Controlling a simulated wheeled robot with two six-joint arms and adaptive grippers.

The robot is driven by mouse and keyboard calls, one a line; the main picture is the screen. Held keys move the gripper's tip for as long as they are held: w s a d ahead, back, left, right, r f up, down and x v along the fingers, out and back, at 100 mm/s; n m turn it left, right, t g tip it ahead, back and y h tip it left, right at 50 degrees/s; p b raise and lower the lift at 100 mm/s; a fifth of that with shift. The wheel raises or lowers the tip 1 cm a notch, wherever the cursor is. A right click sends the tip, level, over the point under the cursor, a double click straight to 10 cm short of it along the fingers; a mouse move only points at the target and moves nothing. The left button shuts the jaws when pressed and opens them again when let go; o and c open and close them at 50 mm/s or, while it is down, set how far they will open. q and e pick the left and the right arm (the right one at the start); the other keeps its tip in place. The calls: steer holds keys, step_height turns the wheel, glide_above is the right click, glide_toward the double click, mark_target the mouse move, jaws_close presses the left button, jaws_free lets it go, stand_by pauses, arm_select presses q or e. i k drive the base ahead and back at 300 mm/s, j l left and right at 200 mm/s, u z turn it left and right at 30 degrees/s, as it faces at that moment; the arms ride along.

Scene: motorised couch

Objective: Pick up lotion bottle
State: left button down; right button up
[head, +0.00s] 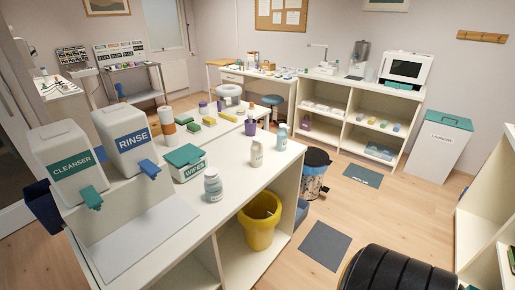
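Several small bottles stand on the white counter (224,218) in the head view, and their labels are too small to read. A cream bottle (257,153) stands upright near the middle of the counter. A light blue bottle (281,137) stands upright behind it to the right. A pale grey-blue bottle (213,186) with a white cap stands nearer, by the front edge. I cannot tell for sure which of them is the lotion bottle. Neither of my grippers is in view.
CLEANSER (69,160) and RINSE (126,140) dispensers stand at the counter's left, with a green-lidded WIPES box (187,163) beside them. A yellow bin (261,220) is below the counter's right side. A black ribbed object (400,272) fills the bottom right. Wooden floor lies between.

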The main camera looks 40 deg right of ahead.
mark_target(256, 148)
steer(key=z, duration=1.45)
